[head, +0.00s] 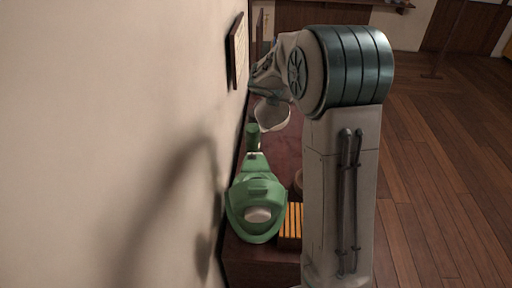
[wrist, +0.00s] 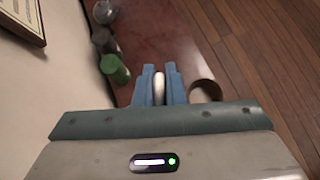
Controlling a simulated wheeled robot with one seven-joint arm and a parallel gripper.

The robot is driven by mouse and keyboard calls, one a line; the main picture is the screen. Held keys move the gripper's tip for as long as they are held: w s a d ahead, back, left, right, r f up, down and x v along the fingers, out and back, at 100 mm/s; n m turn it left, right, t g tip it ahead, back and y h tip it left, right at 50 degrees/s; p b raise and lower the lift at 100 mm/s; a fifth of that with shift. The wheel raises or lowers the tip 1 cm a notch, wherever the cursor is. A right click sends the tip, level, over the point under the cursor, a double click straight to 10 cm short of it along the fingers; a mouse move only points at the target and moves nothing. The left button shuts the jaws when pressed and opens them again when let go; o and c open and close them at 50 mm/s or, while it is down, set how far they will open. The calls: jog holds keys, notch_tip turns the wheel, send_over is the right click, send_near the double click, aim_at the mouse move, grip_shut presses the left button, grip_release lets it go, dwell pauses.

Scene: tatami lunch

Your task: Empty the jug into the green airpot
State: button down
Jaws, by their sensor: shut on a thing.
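The green airpot (head: 257,192) stands on the dark red table close to the wall, in the lower middle of the head view. A round pale part shows on its near side. A pale jug (head: 271,117) hangs at my gripper (head: 264,84), beyond the airpot and above the table. Its exact tilt and its contents cannot be told. In the wrist view my gripper's blue fingers (wrist: 159,71) are shut on a narrow white part of the jug (wrist: 159,91), probably its handle.
A box with orange stripes (head: 290,224) stands right of the airpot. A round brown vessel (head: 298,182) is half hidden behind my arm. A framed sign (head: 238,50) hangs on the wall. Wooden floor lies to the right.

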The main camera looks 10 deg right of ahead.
jog(key=w+d+f+g+y, duration=0.2)
jog(key=w+d+f+g, duration=0.1)
jog(key=f, duration=0.3)
jog(key=shift+w+g+y, duration=0.25)
jog(key=shift+g+y, duration=0.15)
jog(key=shift+a+f, duration=0.1)
jog(key=shift+f, duration=0.05)
dwell(0.6)
